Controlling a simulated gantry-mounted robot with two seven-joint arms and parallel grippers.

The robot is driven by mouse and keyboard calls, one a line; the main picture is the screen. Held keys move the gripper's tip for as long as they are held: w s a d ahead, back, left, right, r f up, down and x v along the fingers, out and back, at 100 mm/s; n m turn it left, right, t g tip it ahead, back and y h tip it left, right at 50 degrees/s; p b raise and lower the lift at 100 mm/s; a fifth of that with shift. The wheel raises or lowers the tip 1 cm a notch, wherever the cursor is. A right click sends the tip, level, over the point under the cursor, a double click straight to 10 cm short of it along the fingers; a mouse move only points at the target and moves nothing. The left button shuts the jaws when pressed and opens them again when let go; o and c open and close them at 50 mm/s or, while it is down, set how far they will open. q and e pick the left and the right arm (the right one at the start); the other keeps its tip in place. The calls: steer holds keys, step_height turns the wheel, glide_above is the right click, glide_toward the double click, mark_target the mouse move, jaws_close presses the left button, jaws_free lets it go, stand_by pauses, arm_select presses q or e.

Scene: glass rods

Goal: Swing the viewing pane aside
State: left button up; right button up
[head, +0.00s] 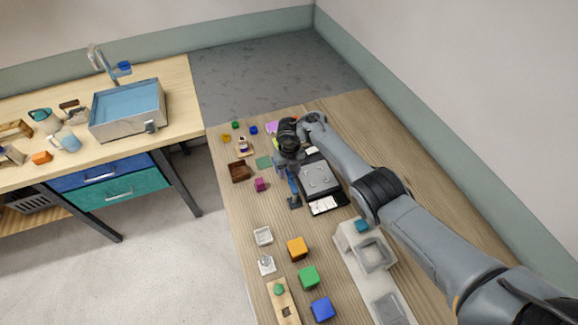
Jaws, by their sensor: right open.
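A dark-framed flat device (334,189) with a grey panel (316,176) lies on the wooden table, just right of my right gripper. The panel may be the viewing pane, but I cannot make out a hinge or tell how far it is swung. A white card-like piece (323,205) shows at the device's near edge. My right gripper (294,202) reaches down at the device's left side, open, with nothing visible between its fingers. I cannot tell whether it touches the device. My right forearm passes over the table right of the device. My left gripper is out of view.
A brown open box (239,171) and a magenta block (260,184) lie left of the gripper. Orange (297,248), green (309,277) and blue (322,309) blocks lie nearer, beside a pale tray unit (349,241). A counter with a sink (128,108) stands left.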

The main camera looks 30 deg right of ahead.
step_height(320, 180, up, 11)
steer(key=p, duration=0.2)
stand_by(0.3)
steer(key=shift+f, duration=0.15)
step_height(320, 180, down, 8)
steer(key=s+a+r+m+t+h+p, duration=0.1)
steer(key=s+a+m+p, duration=0.15)
steer(key=m, duration=0.45)
steer(key=s+a+m+p, duration=0.1)
steer(key=s+a+m, duration=0.1)
steer(key=s+m, duration=0.3)
steer(key=s+a+m+t+p, duration=0.1)
steer(key=s+a+m, duration=0.1)
steer(key=s+m, duration=0.3)
steer(key=s+a+m+t+p, duration=0.1)
steer(key=s+a+m, duration=0.2)
steer(key=s, duration=0.7)
steer(key=shift+s+a+r+m, duration=0.1)
steer(key=shift+s+r+m, duration=0.1)
steer(key=shift+m, duration=0.35)
steer(key=shift+s+r+m, duration=0.1)
steer(key=shift+s+m, duration=0.05)
steer(key=shift+m, duration=0.4)
steer(key=s+a+r+m+y+p, duration=0.1)
steer(key=s+r+m, duration=0.8)
steer(key=s, duration=0.3)
steer(key=shift+s+r+t, duration=0.25)
steer(key=shift+s+t, duration=0.05)
steer(key=shift+s, duration=0.05)
steer(key=shift+a, duration=0.1)
